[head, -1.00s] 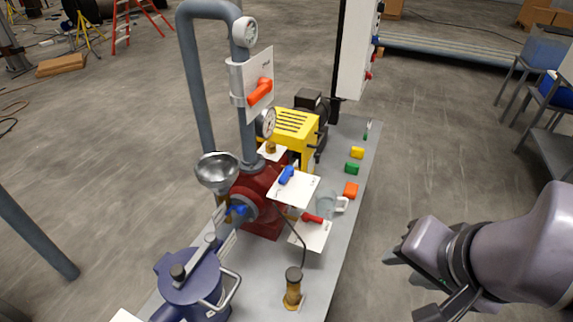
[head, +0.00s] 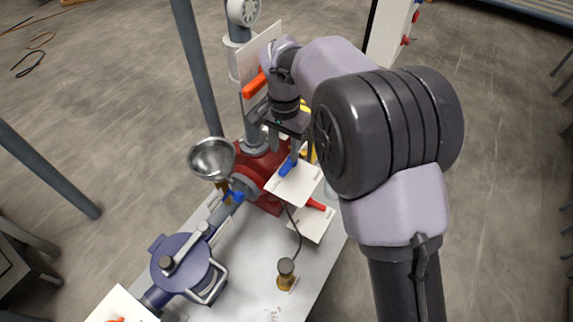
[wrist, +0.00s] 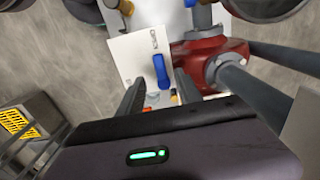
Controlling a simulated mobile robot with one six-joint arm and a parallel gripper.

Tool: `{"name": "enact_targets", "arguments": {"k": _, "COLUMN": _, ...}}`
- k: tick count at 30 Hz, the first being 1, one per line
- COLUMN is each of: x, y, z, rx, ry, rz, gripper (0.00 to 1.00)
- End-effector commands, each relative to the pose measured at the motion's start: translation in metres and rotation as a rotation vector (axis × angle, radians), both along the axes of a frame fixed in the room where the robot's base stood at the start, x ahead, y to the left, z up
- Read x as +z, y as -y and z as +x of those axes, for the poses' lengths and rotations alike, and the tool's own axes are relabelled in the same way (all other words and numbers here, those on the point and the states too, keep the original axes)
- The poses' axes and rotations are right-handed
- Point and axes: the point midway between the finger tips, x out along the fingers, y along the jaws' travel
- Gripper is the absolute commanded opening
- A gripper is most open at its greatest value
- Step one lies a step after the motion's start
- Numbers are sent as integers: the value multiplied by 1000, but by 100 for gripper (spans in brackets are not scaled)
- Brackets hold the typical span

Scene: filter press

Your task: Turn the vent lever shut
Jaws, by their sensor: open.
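A blue lever (head: 288,167) sits on a small white plate (head: 298,186) with a dark label too small to read. My gripper (head: 290,146) hangs over this plate, fingers pointing down, open. In the wrist view the blue lever (wrist: 161,71) shows between the two fingertips (wrist: 160,82), with a finger to each side. I cannot tell whether the tips are at lever height; no contact is clear. An orange-red lever (head: 254,84) is on an upright white plate behind my gripper. A red lever (head: 315,204) is on a lower white plate. Which lever is the vent one is not readable.
A red pump body (head: 265,203) and a steel funnel (head: 211,160) stand left of the gripper. A grey pipe (head: 199,70) rises behind them. A blue lidded vessel (head: 184,262) and a brass fitting (head: 286,275) are on the near bench. My arm hides the bench's right side.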

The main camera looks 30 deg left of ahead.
Motion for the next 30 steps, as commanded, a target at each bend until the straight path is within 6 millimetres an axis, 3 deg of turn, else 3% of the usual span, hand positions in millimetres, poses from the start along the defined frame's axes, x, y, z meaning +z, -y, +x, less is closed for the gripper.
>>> {"name": "enact_targets", "arguments": {"k": 1, "x": -18, "y": 1, "z": 0, "rx": 0, "ry": -1, "rz": -2, "gripper": 42}}
{"name": "enact_targets", "arguments": {"k": 3, "x": -36, "y": 1, "z": 0, "rx": 0, "ry": -2, "rz": -1, "gripper": 42}}
{"name": "enact_targets", "arguments": {"k": 7, "x": -59, "y": 1, "z": 0, "rx": 0, "ry": -1, "rz": -1, "gripper": 42}}
{"name": "enact_targets", "arguments": {"k": 12, "x": -70, "y": 0, "z": 0, "rx": -1, "ry": 1, "rz": 1, "gripper": 42}}
{"name": "enact_targets", "arguments": {"k": 19, "x": -69, "y": 0, "z": 0, "rx": -1, "ry": 1, "rz": 1, "gripper": 42}}
{"name": "enact_targets", "arguments": {"k": 25, "x": -69, "y": 0, "z": 0, "rx": 0, "ry": 1, "rz": 1, "gripper": 3}}
{"name": "enact_targets", "arguments": {"k": 30, "x": -69, "y": 0, "z": 0, "rx": 0, "ry": 1, "rz": 1, "gripper": 0}}
